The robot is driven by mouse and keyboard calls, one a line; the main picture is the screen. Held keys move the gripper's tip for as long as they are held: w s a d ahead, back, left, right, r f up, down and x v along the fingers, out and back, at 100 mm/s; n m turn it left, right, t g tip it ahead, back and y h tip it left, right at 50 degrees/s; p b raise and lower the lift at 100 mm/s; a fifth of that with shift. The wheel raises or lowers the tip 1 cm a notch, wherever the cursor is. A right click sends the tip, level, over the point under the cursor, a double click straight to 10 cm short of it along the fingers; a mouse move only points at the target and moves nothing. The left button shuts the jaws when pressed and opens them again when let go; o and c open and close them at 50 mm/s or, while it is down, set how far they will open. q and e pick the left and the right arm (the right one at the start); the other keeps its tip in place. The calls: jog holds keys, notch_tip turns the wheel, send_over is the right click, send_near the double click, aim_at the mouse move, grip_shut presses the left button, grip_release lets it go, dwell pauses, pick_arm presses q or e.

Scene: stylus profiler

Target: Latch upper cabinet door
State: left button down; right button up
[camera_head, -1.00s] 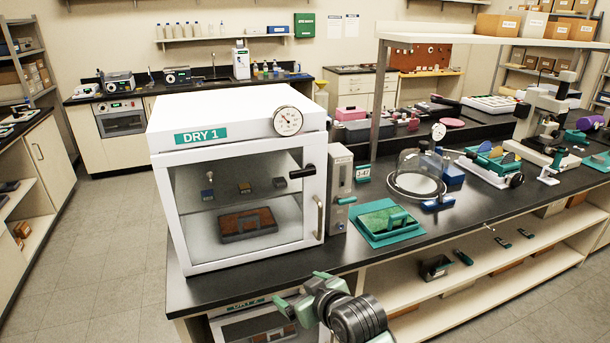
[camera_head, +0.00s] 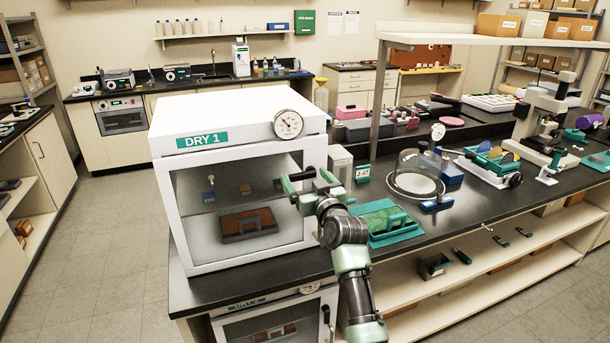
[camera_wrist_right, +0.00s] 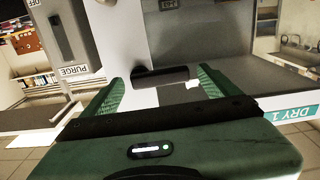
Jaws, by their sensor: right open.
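The upper cabinet (camera_head: 235,110), labelled DRY 1, stands on the black bench. Its glass-fronted door (camera_head: 190,225) looks shut against the body. The black latch handle (camera_head: 302,174) lies roughly horizontal at the door's right side, partly covered by my gripper. My right gripper (camera_head: 307,180) is at the latch, open. In the right wrist view the dark latch bar (camera_wrist_right: 160,77) lies between the two green fingers of the right gripper (camera_wrist_right: 162,88), crosswise, with a gap at the sides. I cannot tell whether a finger touches it. My left gripper is not in view.
A round dial gauge (camera_head: 288,124) sits on the cabinet's top right front. A grey purge unit (camera_head: 340,166) stands close to its right. A green tray (camera_head: 385,222) and a glass bell jar (camera_head: 416,175) are further right. A lower cabinet (camera_head: 270,328) is under the bench.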

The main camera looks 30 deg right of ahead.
jog(key=shift+w, duration=0.25)
jog(key=c, duration=1.4)
jog(key=shift+o, duration=0.2)
